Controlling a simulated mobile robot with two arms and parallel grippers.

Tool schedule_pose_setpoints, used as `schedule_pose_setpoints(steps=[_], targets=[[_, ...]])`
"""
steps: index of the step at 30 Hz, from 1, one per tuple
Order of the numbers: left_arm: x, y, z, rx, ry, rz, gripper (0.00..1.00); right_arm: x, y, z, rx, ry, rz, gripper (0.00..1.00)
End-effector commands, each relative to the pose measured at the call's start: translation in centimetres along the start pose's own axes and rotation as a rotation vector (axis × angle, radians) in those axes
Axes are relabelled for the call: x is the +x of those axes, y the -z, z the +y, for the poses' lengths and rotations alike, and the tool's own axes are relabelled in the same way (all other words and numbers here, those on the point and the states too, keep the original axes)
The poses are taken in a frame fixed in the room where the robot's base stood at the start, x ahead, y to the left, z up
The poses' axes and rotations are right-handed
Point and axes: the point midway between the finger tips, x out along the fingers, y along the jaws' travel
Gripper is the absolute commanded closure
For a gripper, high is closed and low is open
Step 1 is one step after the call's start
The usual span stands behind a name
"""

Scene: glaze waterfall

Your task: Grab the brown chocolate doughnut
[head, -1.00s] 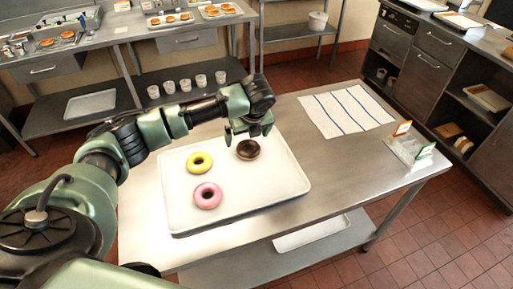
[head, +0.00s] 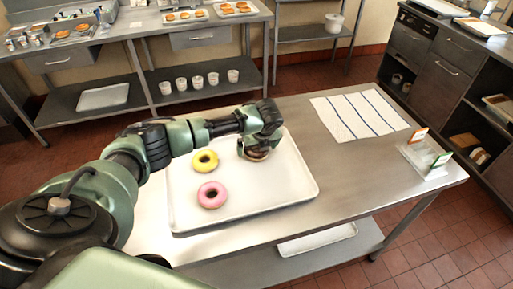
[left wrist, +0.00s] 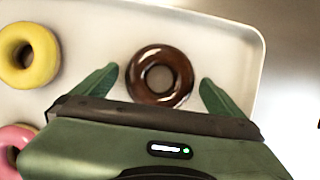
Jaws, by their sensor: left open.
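The brown chocolate doughnut (left wrist: 160,76) lies on the white tray (head: 300,193). In the left wrist view it sits between the two green fingers of my open left gripper (left wrist: 158,82), with a gap on each side. In the head view my left gripper (head: 258,152) is low over the doughnut and hides most of it; its brown edge (head: 257,154) shows. A yellow doughnut (head: 205,161) and a pink doughnut (head: 212,195) lie to the left on the same tray. My right gripper is not in view.
The tray lies on a steel table (head: 345,175). A striped cloth (head: 360,115) lies at the back right, and a small holder with cards (head: 425,155) stands near the right edge. The table between the tray and the holder is clear.

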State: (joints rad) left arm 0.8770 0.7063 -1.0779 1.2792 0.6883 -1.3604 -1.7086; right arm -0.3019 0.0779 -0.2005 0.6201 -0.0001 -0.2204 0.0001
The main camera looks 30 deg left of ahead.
Motion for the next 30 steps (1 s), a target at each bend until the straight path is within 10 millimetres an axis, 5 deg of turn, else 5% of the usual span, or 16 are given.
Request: schedule_pose_setpoints(steps=[8,15,30], targets=[[0.5,0.0,0.1,0.0,-0.001,0.0,0.0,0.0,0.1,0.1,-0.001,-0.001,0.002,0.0],[0.5,0.0,0.0,0.0,-0.001,-0.001,0.58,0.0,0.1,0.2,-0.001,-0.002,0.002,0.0],[-1.4,-0.9,-0.1,-0.002,0.004,-0.003,0.59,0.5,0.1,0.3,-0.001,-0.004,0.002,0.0]])
